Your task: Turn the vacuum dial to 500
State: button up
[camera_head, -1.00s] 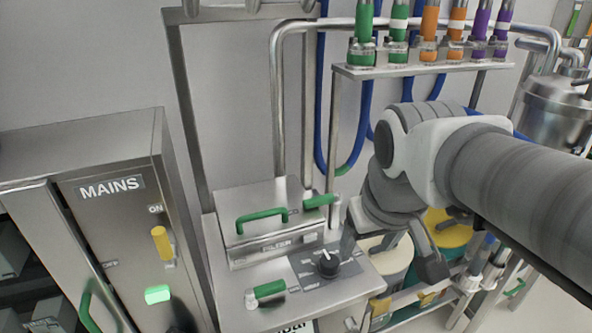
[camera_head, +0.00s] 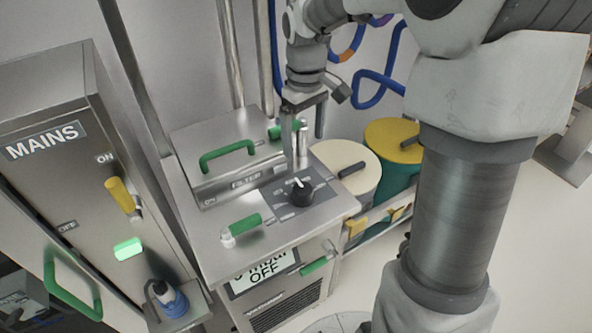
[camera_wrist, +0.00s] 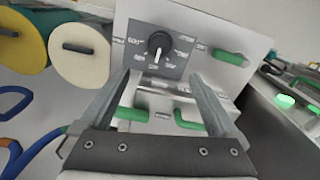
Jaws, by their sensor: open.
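The vacuum dial (camera_head: 301,193) is a black knob with a white pointer on a dark grey plate on top of the steel vacuum unit (camera_head: 209,240). In the wrist view the dial (camera_wrist: 159,45) lies beyond and between my fingers, with a "600" mark at its left; the other marks are too small to read. The unit's front display (camera_head: 264,272) reads "OFF" under a partly hidden mbar line. My gripper (camera_head: 304,150) is open and empty, pointing down behind the dial and apart from it. It also shows in the wrist view (camera_wrist: 162,92).
A green-handled lever (camera_head: 243,228) sits left of the dial, and a filter box with a green handle (camera_head: 228,155) stands behind it. The MAINS cabinet (camera_head: 80,110) is at the left with its green light lit. Lidded drums (camera_head: 345,165) stand close at the right.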

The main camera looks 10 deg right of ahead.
aim_at(303, 188)
notch_tip(303, 188, down, 17)
jog(key=shift+r+b, duration=0.2)
jog(key=shift+b, duration=1.05)
jog(key=shift+c, duration=0.2)
jog(key=c, duration=1.3)
jog(key=shift+c, duration=0.2)
jog(key=shift+m, duration=0.4)
jog(key=m, duration=0.2)
jog(key=shift+m+b, duration=0.3)
jog(key=shift+m, duration=2.2)
jog(key=shift+r, duration=0.1)
